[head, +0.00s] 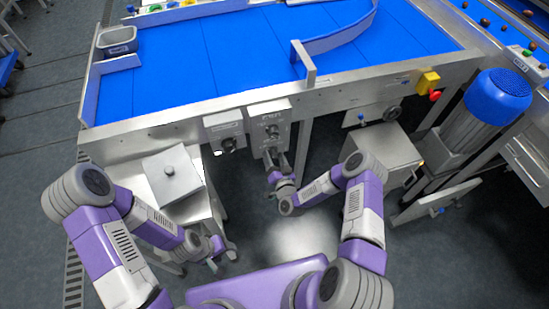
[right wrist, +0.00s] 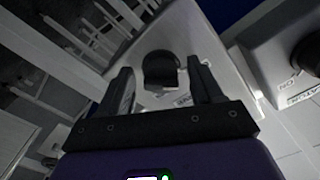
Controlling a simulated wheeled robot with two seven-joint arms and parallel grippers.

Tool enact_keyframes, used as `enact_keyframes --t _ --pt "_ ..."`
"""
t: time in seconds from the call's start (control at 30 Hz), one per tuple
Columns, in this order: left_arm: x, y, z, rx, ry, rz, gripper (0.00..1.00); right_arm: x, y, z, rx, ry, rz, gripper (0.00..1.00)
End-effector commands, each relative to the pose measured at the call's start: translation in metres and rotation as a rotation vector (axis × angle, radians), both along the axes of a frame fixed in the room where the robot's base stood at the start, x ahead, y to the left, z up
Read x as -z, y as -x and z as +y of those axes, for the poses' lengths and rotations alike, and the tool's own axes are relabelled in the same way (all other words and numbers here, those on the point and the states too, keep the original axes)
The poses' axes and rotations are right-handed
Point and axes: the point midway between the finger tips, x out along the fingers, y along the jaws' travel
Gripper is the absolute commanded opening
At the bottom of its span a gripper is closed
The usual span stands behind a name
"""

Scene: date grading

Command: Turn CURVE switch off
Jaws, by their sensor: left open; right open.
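My right gripper (head: 275,165) is at the lower part of the right-hand switch box (head: 284,117) under the conveyor's front edge. In the right wrist view its open fingers (right wrist: 162,88) stand on either side of a dark rotary knob (right wrist: 160,68), with gaps showing; contact is not visible. The box's upper knob (head: 272,130) shows in the head view; the lower one is hidden by the gripper. I cannot read which label says CURVE. My left gripper (head: 223,252) is open and empty, low at the left, away from the switches.
A second switch box (head: 223,122) with a black knob (head: 228,145) is just left. A steel box with a lidded top (head: 172,173) stands near my left arm. A yellow-and-red stop button (head: 432,86) and a blue motor (head: 497,95) are at right. The blue belt (head: 240,50) lies above.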

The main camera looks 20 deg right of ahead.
Motion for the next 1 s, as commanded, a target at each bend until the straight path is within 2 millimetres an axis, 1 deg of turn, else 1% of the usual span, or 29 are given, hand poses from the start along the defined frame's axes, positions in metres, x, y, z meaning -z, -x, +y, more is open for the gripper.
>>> enact_keyframes --t 0.07,0.17,0.27,0.5,0.6,0.73,1.0 --pt "0.0 0.0 0.0 0.0 0.0 0.0 0.59 0.0 0.0 0.0 0.001 0.0 -0.001 0.65" --pt "-0.002 0.0 0.0 0.0 0.0 0.0 0.59 -0.001 0.006 0.0 -0.001 -0.001 0.001 0.65" --pt "-0.007 0.0 0.0 0.0 0.0 0.0 0.59 -0.001 0.02 0.0 -0.001 -0.002 0.002 0.65" --pt "-0.016 0.0 0.0 0.0 0.0 0.0 0.59 -0.001 0.06 -0.002 -0.001 -0.001 0.003 0.65" --pt "-0.018 0.0 0.0 0.0 0.0 0.0 0.59 -0.001 0.07 -0.002 0.0 0.0 0.002 0.65" --pt "-0.019 0.0 0.0 0.0 0.0 0.0 0.59 -0.001 0.076 -0.003 0.0 0.0 0.0 0.65" --pt "-0.018 0.0 0.0 0.0 0.0 0.0 0.59 0.0 0.076 -0.003 0.0 0.0 0.0 0.65"
